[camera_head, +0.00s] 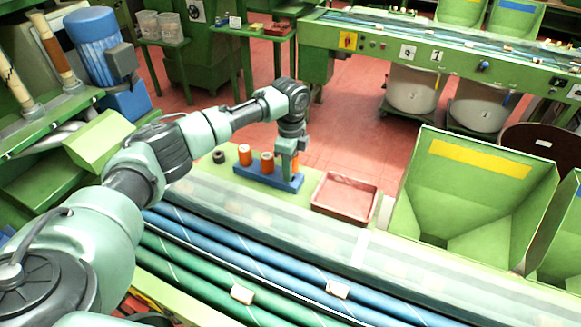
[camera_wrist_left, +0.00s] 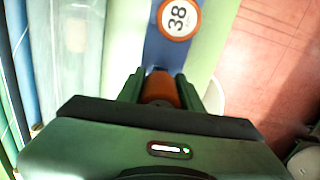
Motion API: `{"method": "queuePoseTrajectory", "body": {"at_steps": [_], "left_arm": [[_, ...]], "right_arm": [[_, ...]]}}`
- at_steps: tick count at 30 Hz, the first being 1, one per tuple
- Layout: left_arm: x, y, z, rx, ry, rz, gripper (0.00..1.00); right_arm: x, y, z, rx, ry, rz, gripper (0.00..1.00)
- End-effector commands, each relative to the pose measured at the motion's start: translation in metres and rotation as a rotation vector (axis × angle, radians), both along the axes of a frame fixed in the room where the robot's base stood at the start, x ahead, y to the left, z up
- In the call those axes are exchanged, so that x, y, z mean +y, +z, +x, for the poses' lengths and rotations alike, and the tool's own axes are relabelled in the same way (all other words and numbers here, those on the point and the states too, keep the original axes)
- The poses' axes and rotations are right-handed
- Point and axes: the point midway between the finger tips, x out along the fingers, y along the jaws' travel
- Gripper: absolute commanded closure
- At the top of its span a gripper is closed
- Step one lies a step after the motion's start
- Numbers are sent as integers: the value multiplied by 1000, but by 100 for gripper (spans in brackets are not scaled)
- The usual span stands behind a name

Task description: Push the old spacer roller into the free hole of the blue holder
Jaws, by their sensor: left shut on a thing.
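The blue holder (camera_head: 262,178) lies on the pale green ledge beyond the conveyor in the head view. Two orange rollers stand in it, one on the left (camera_head: 245,155) and one near the middle (camera_head: 267,162). My left gripper (camera_head: 288,170) points down at the holder's right end. It is shut on an orange-red roller (camera_wrist_left: 161,88), seen between its fingers in the left wrist view. The blue holder (camera_wrist_left: 158,52) runs beneath, with a round white "38" disc (camera_wrist_left: 180,18) ahead. The held roller's lower end and the hole are hidden. My right gripper is out of view.
A dark roller (camera_head: 218,157) stands left of the holder on the ledge. A reddish tray (camera_head: 345,196) lies to its right, then a large green bin (camera_head: 470,200). The conveyor with blue and green tubes (camera_head: 250,262) runs in front.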

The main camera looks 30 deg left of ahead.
Motion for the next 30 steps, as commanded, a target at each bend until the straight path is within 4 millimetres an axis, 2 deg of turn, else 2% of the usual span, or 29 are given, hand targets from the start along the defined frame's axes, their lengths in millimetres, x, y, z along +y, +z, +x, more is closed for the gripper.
{"method": "queuePoseTrajectory", "body": {"at_steps": [17,30], "left_arm": [[0,-1,0,0,0,-1,100],[1,-1,0,0,-1,-2,100]], "right_arm": [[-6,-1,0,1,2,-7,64],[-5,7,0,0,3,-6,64]]}}
